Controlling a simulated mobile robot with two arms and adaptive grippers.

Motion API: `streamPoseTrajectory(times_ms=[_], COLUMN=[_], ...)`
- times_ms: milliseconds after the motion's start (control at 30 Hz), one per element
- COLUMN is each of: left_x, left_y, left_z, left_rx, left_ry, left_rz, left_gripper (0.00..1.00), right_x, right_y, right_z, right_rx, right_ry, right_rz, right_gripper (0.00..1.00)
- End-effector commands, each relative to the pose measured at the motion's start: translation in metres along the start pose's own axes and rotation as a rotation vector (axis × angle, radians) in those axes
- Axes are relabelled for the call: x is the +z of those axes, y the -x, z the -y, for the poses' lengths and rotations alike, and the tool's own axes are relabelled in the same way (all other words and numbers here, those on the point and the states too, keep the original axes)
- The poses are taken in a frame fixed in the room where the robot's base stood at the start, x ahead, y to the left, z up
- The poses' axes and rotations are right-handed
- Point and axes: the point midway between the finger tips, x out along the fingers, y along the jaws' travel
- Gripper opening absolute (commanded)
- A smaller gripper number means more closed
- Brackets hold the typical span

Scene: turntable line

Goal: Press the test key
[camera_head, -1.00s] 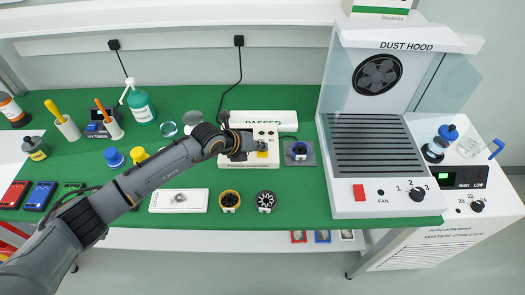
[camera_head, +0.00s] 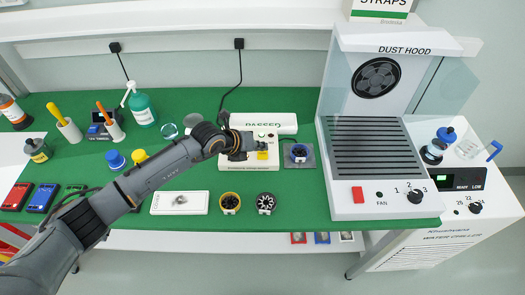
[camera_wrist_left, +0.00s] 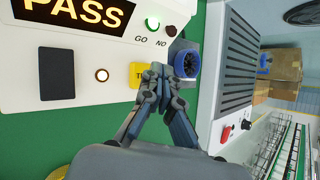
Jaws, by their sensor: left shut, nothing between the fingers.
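The yellow test key (camera_head: 262,155) is on the top of the white tester (camera_head: 230,166). In the left wrist view the key (camera_wrist_left: 136,74) is partly hidden by the fingers, and only the start of its lettering shows. My left gripper (camera_head: 250,153) is shut and empty, with its fingertips (camera_wrist_left: 160,72) at the key's right edge; I cannot tell whether they touch it. My right gripper is not in view.
A blue-and-black motor-like part (camera_head: 299,152) sits on a grey pad right of the tester, close to the fingers. The dust hood (camera_head: 385,200) stands further right. Two round parts (camera_head: 230,202) (camera_head: 265,202) and a white plate (camera_head: 180,202) lie in front.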

Motion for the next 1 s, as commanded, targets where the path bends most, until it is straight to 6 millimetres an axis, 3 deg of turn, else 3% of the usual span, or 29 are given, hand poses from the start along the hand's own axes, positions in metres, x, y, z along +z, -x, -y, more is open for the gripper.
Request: streamPoseTrajectory(times_ms=[367, 800, 1000], left_x=[0.002, 0.023, 0.026], left_y=[0.002, 0.032, 0.036], left_z=[0.002, 0.024, 0.026], left_rx=[-0.001, -0.001, -0.001], left_ry=[0.000, 0.000, 0.000], left_rz=[0.000, 0.000, 0.000], left_gripper=[0.00, 0.00, 0.00], right_x=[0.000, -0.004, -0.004], right_y=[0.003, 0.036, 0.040], right_z=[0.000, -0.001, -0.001], right_rx=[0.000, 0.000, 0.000], right_ry=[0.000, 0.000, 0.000], right_rz=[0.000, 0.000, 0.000], right_gripper=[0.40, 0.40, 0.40])
